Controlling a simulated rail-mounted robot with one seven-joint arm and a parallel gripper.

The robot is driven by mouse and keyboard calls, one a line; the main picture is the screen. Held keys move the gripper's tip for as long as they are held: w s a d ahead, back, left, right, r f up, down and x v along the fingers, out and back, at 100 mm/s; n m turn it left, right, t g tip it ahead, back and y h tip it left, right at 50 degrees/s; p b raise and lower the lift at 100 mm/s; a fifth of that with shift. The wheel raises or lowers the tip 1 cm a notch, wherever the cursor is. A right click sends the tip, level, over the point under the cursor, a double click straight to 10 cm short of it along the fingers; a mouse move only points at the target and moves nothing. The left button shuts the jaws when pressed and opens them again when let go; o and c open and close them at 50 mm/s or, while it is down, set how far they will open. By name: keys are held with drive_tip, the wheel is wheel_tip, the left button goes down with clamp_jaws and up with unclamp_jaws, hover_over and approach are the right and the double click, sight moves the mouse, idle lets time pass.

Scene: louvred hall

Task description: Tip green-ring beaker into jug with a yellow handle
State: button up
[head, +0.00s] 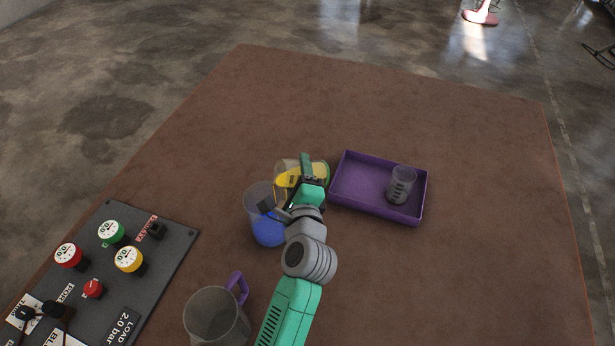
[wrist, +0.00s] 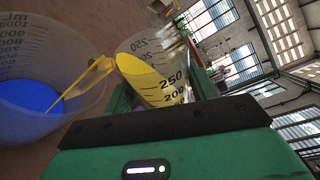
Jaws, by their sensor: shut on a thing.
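My gripper (head: 306,190) is shut on the green-ring beaker (head: 316,168), which also shows in the wrist view (wrist: 187,62). The beaker is clear, holds yellow liquid and is tipped far over, mouth to the left; its green ring is at the right end. The jug (head: 258,200) stands upright at the lower left of the beaker, clear, with blue liquid low inside; it shows at left in the wrist view (wrist: 25,60). A yellow strip (wrist: 92,76) between jug and beaker looks like the handle. I cannot tell whether liquid is flowing.
A purple tray (head: 350,193) at right holds a small clear beaker (head: 402,184). A clear jug with a purple handle (head: 215,318) stands at the front. A dark gauge panel (head: 160,262) lies at left. The back and right of the brown mat (head: 470,130) are clear.

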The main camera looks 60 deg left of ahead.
drive_tip(key=shift+s+r+n+t+b, duration=0.15)
drive_tip(key=shift+n+t+b, duration=0.15)
drive_tip(key=shift+n+b, duration=0.4)
drive_tip(key=shift+s+a+r+n, duration=0.1)
drive_tip(key=shift+r+n, duration=0.2)
drive_tip(key=shift+s+n+y+b, duration=0.15)
drive_tip(key=shift+n+y+b, duration=0.15)
drive_tip(key=shift+n+b, duration=0.45)
drive_tip(key=shift+s+r+n+b, duration=0.15)
drive_tip(key=shift+r+n+b, duration=0.1)
drive_tip(key=shift+b, duration=0.25)
drive_tip(key=shift+s+a+r+n+y+b, duration=0.1)
drive_tip(key=shift+s+r+n+y+b, duration=0.1)
drive_tip(key=shift+r+n+y+b, duration=0.3)
drive_tip(key=shift+p, duration=0.45)
